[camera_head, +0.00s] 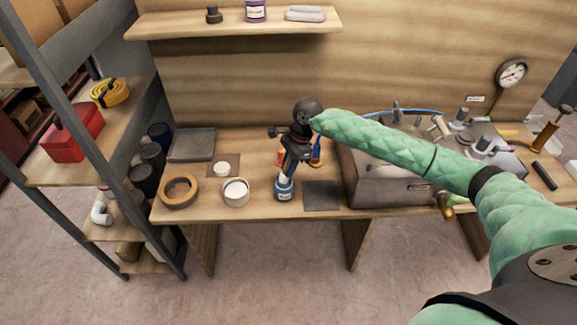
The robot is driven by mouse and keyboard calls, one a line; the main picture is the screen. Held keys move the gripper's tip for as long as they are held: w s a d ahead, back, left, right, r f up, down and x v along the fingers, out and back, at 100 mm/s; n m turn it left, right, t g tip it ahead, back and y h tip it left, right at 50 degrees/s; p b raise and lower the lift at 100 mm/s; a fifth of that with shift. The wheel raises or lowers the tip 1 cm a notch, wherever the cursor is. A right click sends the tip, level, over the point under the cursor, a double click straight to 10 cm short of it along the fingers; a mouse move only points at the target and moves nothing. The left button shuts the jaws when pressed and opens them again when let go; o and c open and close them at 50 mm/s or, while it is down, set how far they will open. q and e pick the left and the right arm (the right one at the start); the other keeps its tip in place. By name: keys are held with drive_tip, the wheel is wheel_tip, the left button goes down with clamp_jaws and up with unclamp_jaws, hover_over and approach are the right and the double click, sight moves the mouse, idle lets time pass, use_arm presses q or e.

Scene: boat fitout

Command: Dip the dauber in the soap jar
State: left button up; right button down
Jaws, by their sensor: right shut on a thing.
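My right gripper (291,163) reaches down over the bench, shut on a slim pale thing (286,175), which looks like the dauber. The fingers hide much of it. Its lower end meets the top of a small blue jar with a white label (284,192), which stands on the bench near the front edge. I cannot tell how far it goes into the jar. An open white pot (236,193) stands to the left of the blue jar. No label shows which one is the soap jar. My left gripper is not in view.
A dark mat (321,195) lies right of the blue jar. A large metal box (385,188) stands under my right arm.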

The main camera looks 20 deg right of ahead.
sight(289, 158)
drive_tip(key=shift+f+b, duration=0.4)
drive_tip(key=shift+f, duration=0.05)
idle(0.5)
drive_tip(key=shift+f+b, duration=0.15)
drive_tip(key=shift+b, duration=0.4)
idle(2.3)
drive_tip(key=shift+r, duration=0.9)
drive_tip(key=shift+r+p, duration=0.35)
drive_tip(key=shift+r, duration=2.35)
